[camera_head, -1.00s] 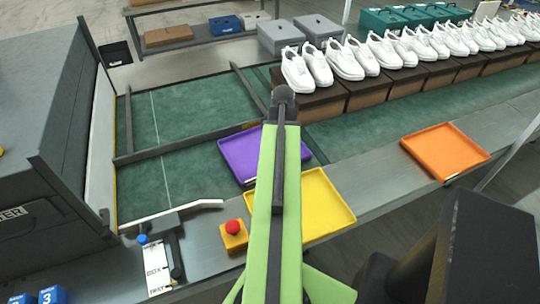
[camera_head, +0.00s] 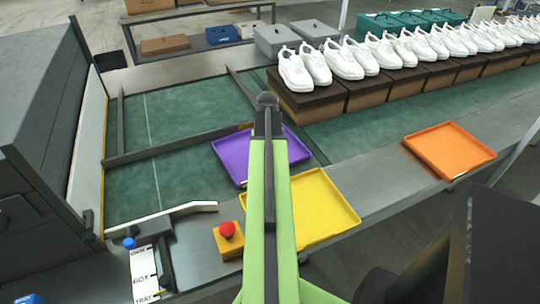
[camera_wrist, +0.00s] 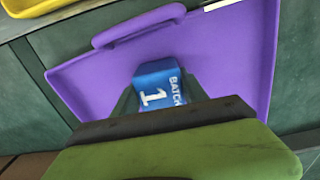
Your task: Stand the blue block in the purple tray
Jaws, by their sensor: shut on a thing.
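My gripper (camera_wrist: 157,100) is shut on the blue block (camera_wrist: 160,82), which carries white lettering "BATCH 1". The wrist view shows the block between the dark fingers, over the purple tray (camera_wrist: 225,45). I cannot tell whether the block touches the tray floor. In the head view my gripper (camera_head: 267,104) is in front of the purple tray (camera_head: 235,155), and the block is hidden behind my arm there. The tray lies on the green belt area, with its raised handle edge toward the yellow tray in the wrist view.
A yellow tray (camera_head: 325,205) lies nearer than the purple one, and an orange tray (camera_head: 450,150) is to the right. A red button on a yellow base (camera_head: 228,240) stands at left. White shoes on brown boxes (camera_head: 350,90) line the back. Dark rails (camera_head: 180,146) cross the belt.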

